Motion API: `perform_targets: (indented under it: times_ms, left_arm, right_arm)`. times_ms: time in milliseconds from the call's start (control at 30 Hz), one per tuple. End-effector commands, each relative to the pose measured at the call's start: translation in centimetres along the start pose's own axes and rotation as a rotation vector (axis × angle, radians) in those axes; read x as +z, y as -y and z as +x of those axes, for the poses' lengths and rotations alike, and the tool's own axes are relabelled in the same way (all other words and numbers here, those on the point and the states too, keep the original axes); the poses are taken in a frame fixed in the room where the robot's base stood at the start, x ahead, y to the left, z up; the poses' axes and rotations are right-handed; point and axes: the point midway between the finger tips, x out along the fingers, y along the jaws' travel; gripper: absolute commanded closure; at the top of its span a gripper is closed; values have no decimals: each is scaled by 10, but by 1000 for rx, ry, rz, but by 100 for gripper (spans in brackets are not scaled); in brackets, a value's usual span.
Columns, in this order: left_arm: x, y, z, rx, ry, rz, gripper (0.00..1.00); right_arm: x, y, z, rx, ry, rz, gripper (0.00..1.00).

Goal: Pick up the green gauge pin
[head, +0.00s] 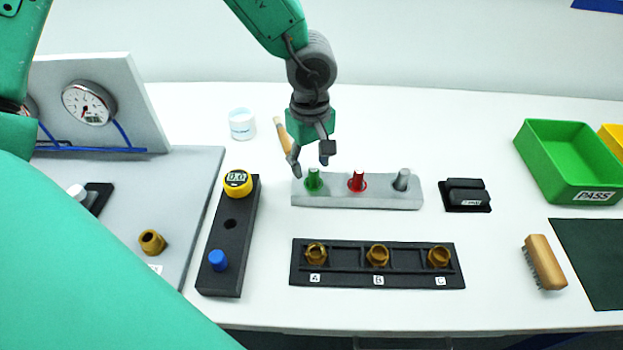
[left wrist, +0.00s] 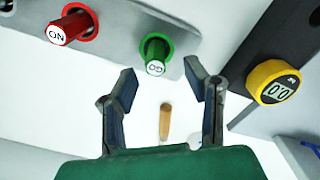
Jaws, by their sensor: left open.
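The green gauge pin (head: 313,179) stands upright at the left end of a light grey block (head: 335,200). In the left wrist view the green pin (left wrist: 155,55) shows its marked end, ahead of my fingertips and roughly between them. My left gripper (head: 310,168) is open and empty, just above and behind the pin in the head view. The left gripper's two fingers also show spread in the left wrist view (left wrist: 163,85). A red pin (head: 357,180) and a grey pin (head: 402,179) stand in the same block. My right gripper is not in view.
A black holder with a yellow dial (head: 238,183) stands left of the block. A black tray (head: 340,282) with brass fittings lies in front. A brush (head: 280,132) and white jar (head: 242,124) are behind. A black object (head: 466,193) lies right; a green bin (head: 570,160) is farther right.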

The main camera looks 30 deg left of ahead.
Motion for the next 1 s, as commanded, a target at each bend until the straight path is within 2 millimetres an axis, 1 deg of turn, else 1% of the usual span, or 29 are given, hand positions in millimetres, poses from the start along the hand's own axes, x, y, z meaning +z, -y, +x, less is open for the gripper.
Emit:
perform_targets:
  times_ms: [33,100,200,300,467,500,567,600,633,933,1000]
  left_arm:
    - [1,1,10,-5,-4,3,58]
    - [2,0,20,-6,-4,3,58]
    - [3,-1,30,-4,-4,1,58]
    - [3,-1,34,-2,-3,2,58]
    - [1,0,35,0,0,1,58]
    - [1,0,35,0,0,0,62]
    - [0,1,35,0,1,0,83]
    - [0,1,35,0,1,0,97]
    - [0,1,35,0,1,0,100]
    - [-1,0,35,-3,-2,-1,100]
    - [-1,0,32,-2,-1,-2,100]
  right_arm:
    - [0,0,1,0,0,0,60]
    - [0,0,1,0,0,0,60]
    - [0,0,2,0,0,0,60]
    - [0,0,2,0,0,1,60]
    - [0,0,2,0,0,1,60]
    - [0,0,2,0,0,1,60]
    - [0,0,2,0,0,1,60]
    - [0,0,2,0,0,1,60]
    - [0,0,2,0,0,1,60]
    - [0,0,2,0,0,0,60]
    - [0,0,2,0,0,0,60]
